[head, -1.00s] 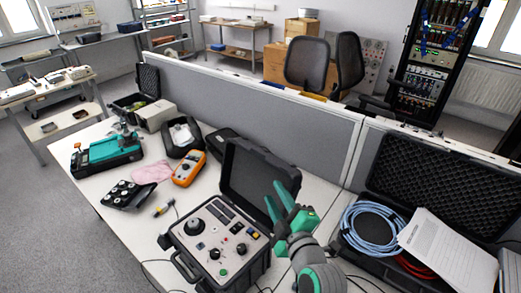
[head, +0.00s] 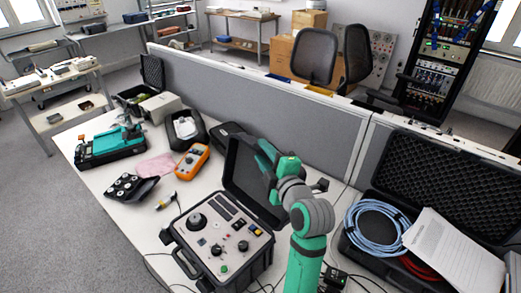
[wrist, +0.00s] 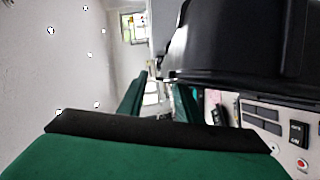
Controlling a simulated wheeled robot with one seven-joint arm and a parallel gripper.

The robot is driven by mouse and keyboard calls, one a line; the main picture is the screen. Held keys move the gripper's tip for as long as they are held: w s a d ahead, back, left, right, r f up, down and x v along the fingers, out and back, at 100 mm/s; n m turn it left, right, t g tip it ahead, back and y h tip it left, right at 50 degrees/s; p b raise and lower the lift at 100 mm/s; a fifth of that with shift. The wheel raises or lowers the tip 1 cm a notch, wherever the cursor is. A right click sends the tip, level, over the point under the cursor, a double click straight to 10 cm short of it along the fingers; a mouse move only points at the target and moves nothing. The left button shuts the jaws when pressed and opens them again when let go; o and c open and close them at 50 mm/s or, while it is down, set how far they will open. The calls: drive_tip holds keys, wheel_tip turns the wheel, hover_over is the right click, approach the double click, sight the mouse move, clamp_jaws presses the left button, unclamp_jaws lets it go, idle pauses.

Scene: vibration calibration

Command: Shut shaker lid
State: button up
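The shaker is a black case with a grey control panel (head: 222,228) in the middle of the desk. Its black lid (head: 246,178) stands open at the back of the case, and its upper right part is hidden behind my gripper. My gripper (head: 268,156) is at the lid's upper right edge, with its green fingers overlapping the lid in the head view; contact cannot be told. In the wrist view the dark lid (wrist: 240,45) fills the upper right, with part of the panel (wrist: 265,122) below it. The green fingers look apart, with nothing clearly between them.
An open case with a blue cable coil (head: 375,226) and papers (head: 452,252) lies to the right. An orange meter (head: 192,161), a pink cloth (head: 156,166) and a teal device (head: 110,147) are on the left. A grey partition (head: 270,105) runs behind the desk.

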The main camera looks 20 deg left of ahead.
drive_tip(key=shift+x, duration=1.15)
drive_tip(key=shift+r, duration=0.1)
clamp_jaws()
drive_tip(key=shift+r, duration=0.15)
